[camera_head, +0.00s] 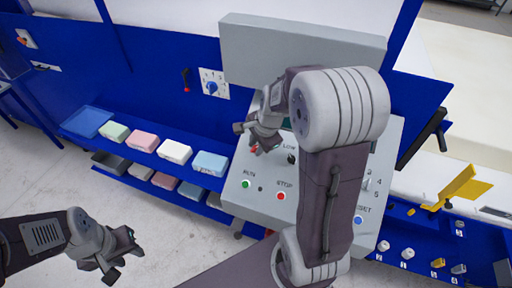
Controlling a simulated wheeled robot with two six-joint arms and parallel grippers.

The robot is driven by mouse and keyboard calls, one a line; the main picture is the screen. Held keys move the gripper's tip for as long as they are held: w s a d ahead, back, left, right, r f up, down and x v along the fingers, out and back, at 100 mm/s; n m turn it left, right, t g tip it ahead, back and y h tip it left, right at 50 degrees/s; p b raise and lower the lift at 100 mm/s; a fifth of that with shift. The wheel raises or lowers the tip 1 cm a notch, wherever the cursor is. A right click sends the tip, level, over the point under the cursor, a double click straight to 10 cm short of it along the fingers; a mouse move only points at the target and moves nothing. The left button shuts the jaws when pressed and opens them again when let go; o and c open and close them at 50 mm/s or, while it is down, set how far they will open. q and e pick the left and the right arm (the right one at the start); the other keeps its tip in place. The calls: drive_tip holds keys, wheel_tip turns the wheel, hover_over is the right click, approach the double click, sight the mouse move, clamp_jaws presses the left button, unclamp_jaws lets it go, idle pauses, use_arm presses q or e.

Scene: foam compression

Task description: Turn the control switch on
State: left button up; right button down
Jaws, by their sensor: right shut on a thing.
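The sloped grey control panel (231,200) stands in the middle of the view. My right gripper (253,138) is at the panel's upper left, shut on a small control there, seemingly the control switch. A bit of red (254,149) shows at its fingertips; the rest of that control and its label are hidden by the gripper, so its position cannot be read. My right forearm covers much of the panel's middle. My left gripper (125,260) is empty, with its fingers apart, over the floor at lower left.
The panel also bears a green RUN button (245,184), a red STOP button (281,196), a black knob (291,158) and a blue reset button (358,220). A blue rotary knob (211,88) is on the wall behind. Shelves with coloured blocks (143,140) stand left; a yellow part (466,187) is right.

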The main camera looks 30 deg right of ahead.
idle(0.6)
drive_tip(key=c, duration=1.5)
unclamp_jaws()
drive_tip(key=v, duration=0.9)
drive_tip(key=shift+b, duration=0.4)
